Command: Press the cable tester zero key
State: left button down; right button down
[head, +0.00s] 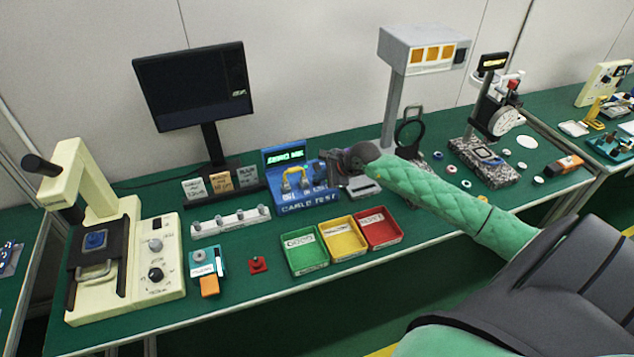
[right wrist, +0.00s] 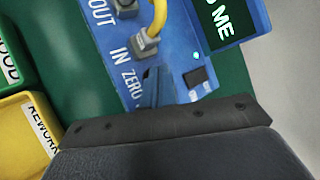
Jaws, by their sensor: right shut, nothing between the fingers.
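The blue cable tester (head: 308,205) stands near the middle of the bench, with a lit screen (head: 284,155) and a yellow cable (head: 296,176) looped on its front. In the right wrist view the tester's face (right wrist: 120,45) fills the middle, with OUT, IN and ZERO lettering. My right gripper (head: 338,166) is at the tester's right side; its shut, empty fingers (right wrist: 158,88) appear over the face beside the ZERO lettering. I cannot tell whether they touch it. The zero key itself is not clearly made out. My left gripper is out of view.
Green (head: 304,267), yellow (head: 359,251) and red (head: 397,239) trays lie in front of the tester. A monitor (head: 193,85) stands behind it at left. My right arm crosses above the bench.

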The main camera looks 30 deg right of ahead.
aim_at(320, 183)
jog(key=shift+f, duration=0.15)
dwell(0.5)
jog(key=shift+r, duration=0.6)
jog(key=shift+r, duration=0.1)
notch_tip(320, 183, up, 6)
jog(key=shift+f, duration=0.1)
dwell(0.5)
dwell(0.7)
